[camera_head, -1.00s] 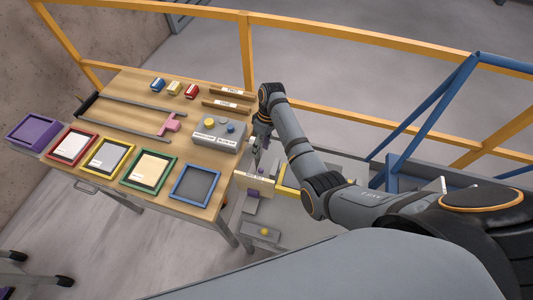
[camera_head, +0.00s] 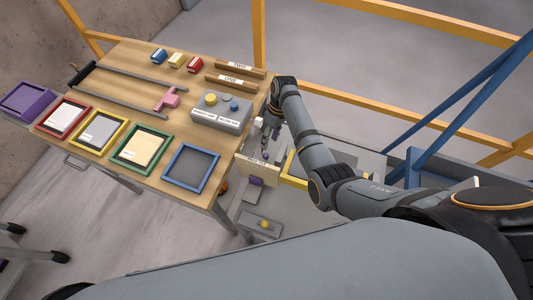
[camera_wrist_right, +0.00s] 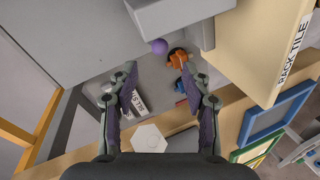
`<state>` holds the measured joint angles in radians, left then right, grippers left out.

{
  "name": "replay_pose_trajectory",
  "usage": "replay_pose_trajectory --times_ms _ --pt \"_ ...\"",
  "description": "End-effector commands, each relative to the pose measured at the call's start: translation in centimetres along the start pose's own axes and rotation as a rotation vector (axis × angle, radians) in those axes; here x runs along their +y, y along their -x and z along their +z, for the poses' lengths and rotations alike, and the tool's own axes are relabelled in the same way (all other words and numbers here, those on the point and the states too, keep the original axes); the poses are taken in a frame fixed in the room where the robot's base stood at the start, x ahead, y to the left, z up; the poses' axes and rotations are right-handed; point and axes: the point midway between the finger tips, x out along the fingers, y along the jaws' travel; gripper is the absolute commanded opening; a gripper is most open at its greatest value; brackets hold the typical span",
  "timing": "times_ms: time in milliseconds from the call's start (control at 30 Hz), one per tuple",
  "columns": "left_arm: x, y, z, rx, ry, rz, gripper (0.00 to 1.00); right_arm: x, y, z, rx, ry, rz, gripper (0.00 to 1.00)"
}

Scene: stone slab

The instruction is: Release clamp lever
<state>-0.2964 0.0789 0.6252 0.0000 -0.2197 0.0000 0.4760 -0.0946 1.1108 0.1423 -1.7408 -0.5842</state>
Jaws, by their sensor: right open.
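No part can be surely told as the clamp lever. In the head view the right gripper (camera_head: 267,145) is small and partly hidden above the board. My left gripper is out of view.
The wooden table (camera_head: 135,80) holds a grey button box (camera_head: 222,112), a pink part (camera_head: 168,98), two labelled wooden bars and several coloured frames. A blue frame (camera_head: 191,168) lies at its near right corner. Yellow and blue railings stand behind and right.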

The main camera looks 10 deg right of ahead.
Motion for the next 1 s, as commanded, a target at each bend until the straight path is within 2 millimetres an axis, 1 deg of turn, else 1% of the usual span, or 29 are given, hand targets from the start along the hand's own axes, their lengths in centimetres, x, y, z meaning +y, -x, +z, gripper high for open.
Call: replay_pose_trajectory --times_ms 33,200,300,400,533,767,1000 --pt "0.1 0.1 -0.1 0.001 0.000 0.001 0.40 -0.1 -1.1 0.1 -0.004 0.000 -0.003 0.48" --pt "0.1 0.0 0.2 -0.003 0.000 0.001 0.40 -0.1 -4.9 0.1 -0.005 0.000 -0.003 0.48" --pt "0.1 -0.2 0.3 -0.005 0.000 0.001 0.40 -0.1 -6.7 0.1 -0.003 0.001 -0.002 0.48" --pt "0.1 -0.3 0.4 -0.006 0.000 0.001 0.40 0.0 -7.8 0.1 -0.002 0.001 -0.001 0.48" --pt "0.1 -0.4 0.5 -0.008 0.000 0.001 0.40 0.0 -8.4 0.1 -0.001 0.001 0.000 0.48" --pt "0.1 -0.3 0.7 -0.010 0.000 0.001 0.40 0.0 -8.4 0.1 -0.001 0.001 0.000 0.48" --pt "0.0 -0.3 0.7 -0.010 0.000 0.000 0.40 0.0 -8.4 0.1 -0.001 0.001 0.000 0.16"
